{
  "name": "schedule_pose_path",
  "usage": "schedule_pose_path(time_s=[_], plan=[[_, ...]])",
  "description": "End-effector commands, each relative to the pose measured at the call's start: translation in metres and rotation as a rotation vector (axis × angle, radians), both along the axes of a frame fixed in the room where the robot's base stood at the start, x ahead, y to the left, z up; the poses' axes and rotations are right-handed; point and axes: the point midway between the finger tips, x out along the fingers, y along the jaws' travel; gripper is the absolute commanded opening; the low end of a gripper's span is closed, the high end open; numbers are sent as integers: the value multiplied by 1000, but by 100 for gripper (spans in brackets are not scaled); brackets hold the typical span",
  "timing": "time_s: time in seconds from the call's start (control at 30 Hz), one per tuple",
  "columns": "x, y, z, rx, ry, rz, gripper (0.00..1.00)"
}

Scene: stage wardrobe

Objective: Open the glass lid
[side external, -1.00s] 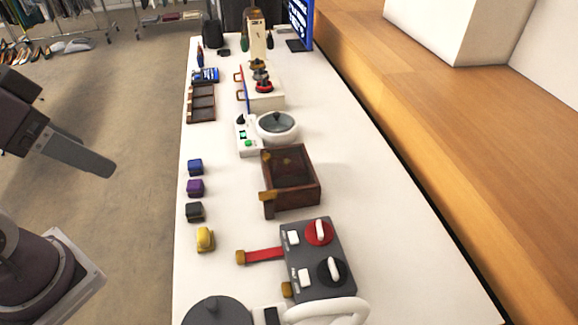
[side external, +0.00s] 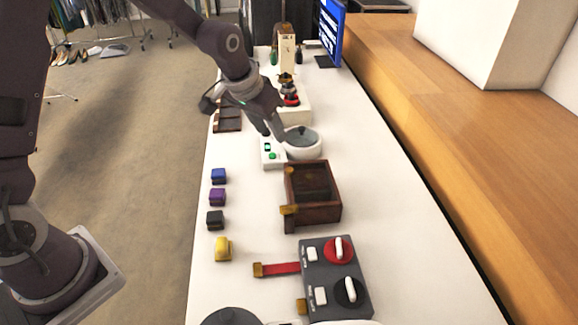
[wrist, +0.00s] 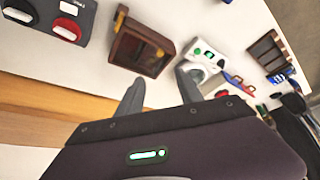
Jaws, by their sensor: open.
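A round white pot (side external: 305,152) with a dark glass lid (side external: 301,135) sits mid-table in the side view, and the lid rests on it. In the wrist view a white rounded part (wrist: 212,82), likely the pot, shows beside one finger and is partly hidden. My gripper (side external: 273,133) is open and empty, just left of the lid and above the small white control box (side external: 271,158). Its two fingers also show in the wrist view (wrist: 160,85), spread apart. I cannot tell whether a finger touches the lid.
A brown wooden box (side external: 327,212) stands in front of the pot. A grey panel with knobs (side external: 318,258) is nearer. Small blue (side external: 218,176), purple (side external: 217,197), black (side external: 215,220) and yellow (side external: 223,249) blocks line the left edge. The right side of the table is clear.

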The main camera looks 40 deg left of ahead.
Motion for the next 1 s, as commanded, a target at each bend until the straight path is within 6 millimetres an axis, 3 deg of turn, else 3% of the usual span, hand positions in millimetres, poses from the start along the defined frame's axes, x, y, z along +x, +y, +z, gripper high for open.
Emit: schedule_pose_path(time_s=[0.03,0.13,0.5,0.7,0.93,1.0], plan=[[14,1,-31,0,17,0,43],[35,1,-73,1,21,0,43],[59,1,-140,1,26,1,43],[69,1,-161,1,24,1,43],[70,1,-162,1,24,1,43],[69,1,-162,1,24,1,33]])
